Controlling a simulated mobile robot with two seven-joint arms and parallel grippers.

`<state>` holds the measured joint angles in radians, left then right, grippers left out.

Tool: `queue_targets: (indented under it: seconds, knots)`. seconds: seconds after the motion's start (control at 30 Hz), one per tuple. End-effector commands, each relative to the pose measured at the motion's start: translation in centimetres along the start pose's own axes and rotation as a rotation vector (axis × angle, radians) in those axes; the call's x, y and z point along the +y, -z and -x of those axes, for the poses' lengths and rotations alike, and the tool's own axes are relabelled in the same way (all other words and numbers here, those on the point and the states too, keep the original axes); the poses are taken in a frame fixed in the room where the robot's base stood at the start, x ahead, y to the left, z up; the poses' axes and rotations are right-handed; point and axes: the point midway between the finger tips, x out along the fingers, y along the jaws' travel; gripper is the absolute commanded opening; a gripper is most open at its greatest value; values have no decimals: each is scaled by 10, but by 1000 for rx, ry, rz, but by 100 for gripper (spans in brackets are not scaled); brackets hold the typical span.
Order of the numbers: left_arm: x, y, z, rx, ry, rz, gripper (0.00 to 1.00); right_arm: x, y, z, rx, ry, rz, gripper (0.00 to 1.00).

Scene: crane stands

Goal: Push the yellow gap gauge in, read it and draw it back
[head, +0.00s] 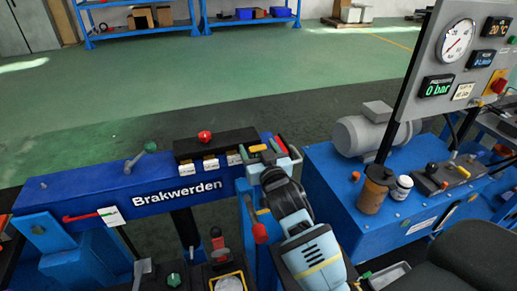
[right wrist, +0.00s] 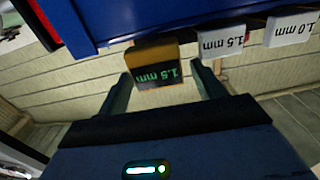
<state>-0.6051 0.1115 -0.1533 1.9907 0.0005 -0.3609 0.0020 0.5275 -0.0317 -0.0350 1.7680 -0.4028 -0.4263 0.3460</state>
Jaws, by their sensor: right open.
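The yellow gap gauge (right wrist: 157,66) sticks out from the blue beam in the right wrist view. Its dark face shows a green reading, upside down, that looks like 1.5 mm. My right gripper (right wrist: 163,88) is open, with one finger on each side of the gauge and a visible gap to each. In the head view the right gripper (head: 270,162) is at the right end of the blue Brakwerden beam (head: 155,183), and the yellow gauge (head: 257,148) shows just beyond it. The gauge's inner end is hidden. My left gripper is not in view.
White labels, one 1.5 mm (right wrist: 221,42) and one 1.0 mm (right wrist: 291,28), hang beside the gauge. A red knob (head: 205,136) tops the black block on the beam. A blue bench with a motor (head: 372,137) and a 0 bar gauge panel (head: 437,86) stands right.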

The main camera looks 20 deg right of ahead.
Motion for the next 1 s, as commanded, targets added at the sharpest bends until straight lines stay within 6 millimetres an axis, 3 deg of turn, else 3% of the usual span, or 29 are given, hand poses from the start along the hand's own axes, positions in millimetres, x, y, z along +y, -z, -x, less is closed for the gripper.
queue_targets:
  seconds: [0.37, 0.8, 1.0]
  knots:
    - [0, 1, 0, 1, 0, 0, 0, 0, 1, 7, 2, 0, 0, 67]
    - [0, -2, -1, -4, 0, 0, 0, 0, 0, 67, 0, 0, -1, 67]
    - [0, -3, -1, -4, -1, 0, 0, 0, 0, 78, 1, 0, -1, 67]
